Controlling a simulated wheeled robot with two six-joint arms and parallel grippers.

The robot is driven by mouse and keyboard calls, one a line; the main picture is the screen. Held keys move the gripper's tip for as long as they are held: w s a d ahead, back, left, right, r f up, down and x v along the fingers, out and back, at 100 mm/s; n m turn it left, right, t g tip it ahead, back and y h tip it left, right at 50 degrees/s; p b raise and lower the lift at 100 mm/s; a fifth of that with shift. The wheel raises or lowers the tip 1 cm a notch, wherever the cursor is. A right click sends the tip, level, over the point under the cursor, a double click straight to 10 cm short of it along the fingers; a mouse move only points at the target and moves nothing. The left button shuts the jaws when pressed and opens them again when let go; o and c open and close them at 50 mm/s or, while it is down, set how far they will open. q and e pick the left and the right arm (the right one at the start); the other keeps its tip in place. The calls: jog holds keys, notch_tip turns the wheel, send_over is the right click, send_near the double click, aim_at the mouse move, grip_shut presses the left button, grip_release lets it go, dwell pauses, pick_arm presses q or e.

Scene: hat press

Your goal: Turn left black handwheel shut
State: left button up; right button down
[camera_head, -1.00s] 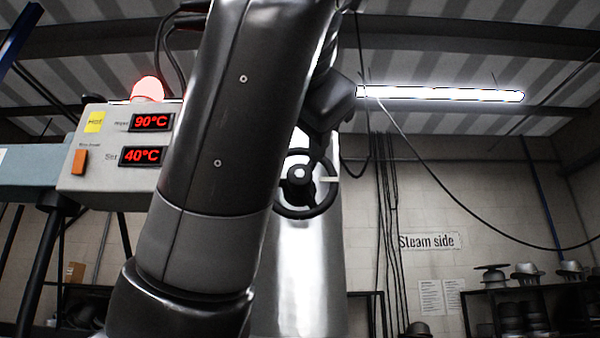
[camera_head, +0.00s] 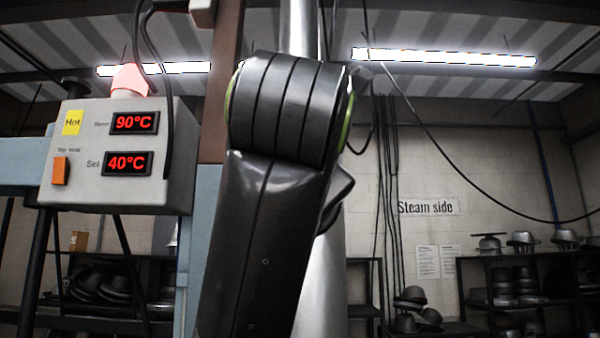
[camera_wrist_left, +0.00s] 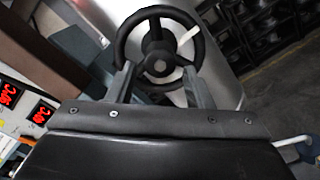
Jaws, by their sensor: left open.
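The black handwheel (camera_wrist_left: 160,16) shows in the left wrist view, with a round hub, spokes and a pale mark at its upper right rim. It is mounted on a shiny metal body. My left gripper (camera_wrist_left: 158,72) is open in that view, its two fingers apart and pointing at the lower part of the wheel, one on each side of the hub. I cannot tell whether the fingers touch the rim. In the head view my left arm hides the wheel and the gripper. My right gripper is in neither view.
A grey control box (camera_head: 85,188) with red displays reading 90°C and 40°C, an orange switch and a lit red lamp (camera_head: 130,80) stands at the left. A shiny metal column (camera_head: 322,290) is behind my arm. Shelves with hats (camera_head: 520,285) stand at the back right.

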pick_arm(q)
jog(key=w+p, duration=0.3)
jog(key=w, duration=0.3)
jog(key=shift+w, duration=0.25)
jog(key=shift+s+d, duration=0.1)
jog(key=shift+s, duration=0.05)
jog(key=shift+c, duration=0.3)
jog(key=c, duration=0.6)
jog(key=shift+c, duration=0.2)
